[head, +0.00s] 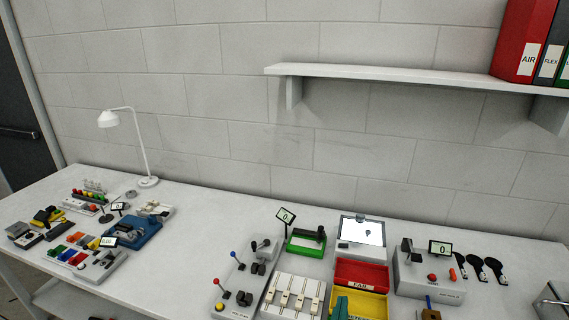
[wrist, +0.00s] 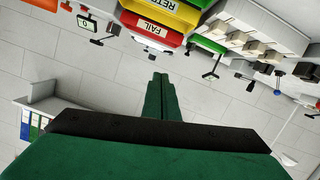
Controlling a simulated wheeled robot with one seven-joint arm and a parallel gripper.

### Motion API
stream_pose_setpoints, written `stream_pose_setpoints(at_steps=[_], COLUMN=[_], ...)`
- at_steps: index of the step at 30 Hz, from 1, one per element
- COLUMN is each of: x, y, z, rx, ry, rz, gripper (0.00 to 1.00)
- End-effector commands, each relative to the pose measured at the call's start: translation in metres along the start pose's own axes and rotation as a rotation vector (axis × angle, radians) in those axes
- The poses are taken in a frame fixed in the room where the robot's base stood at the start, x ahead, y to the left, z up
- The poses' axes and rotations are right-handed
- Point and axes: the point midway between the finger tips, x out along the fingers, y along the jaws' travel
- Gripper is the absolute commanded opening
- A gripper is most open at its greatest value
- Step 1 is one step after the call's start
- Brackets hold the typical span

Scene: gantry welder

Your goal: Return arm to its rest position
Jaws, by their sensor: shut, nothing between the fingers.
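My gripper (wrist: 160,78) shows in the wrist view with its green fingers closed together and empty. Its dark crossbar and green body fill the lower part of that view. The wrist picture is upside down, with the bench items along its top edge and the block wall behind the fingers. The fingertips appear just below the red FAIL bin (wrist: 152,41) in the picture; I cannot tell the distance. In the head view most of my arm is out of sight; a small teal piece at the bottom edge by the yellow bin may be part of my gripper.
The white bench (head: 190,240) carries a red bin (head: 361,274), a yellow bin (head: 370,304), a switch panel (head: 293,294), gauges and a desk lamp (head: 147,150). A wall shelf (head: 400,74) with binders (head: 524,40) hangs above. The bench's middle left is clear.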

Motion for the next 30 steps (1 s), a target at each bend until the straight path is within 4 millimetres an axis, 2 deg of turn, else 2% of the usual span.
stream_pose_setpoints(at_steps=[8, 14, 23, 30], x=[-0.013, -0.030, -0.085, -0.144], y=[-0.018, -0.032, -0.059, -0.076], z=[0.027, 0.056, 0.121, 0.164], rx=[-0.009, -0.012, 0.002, 0.033], ry=[0.005, 0.010, 0.020, 0.027], rz=[-0.035, -0.067, -0.142, -0.207], gripper=[0.00, 0.00, 0.00, 0.00])
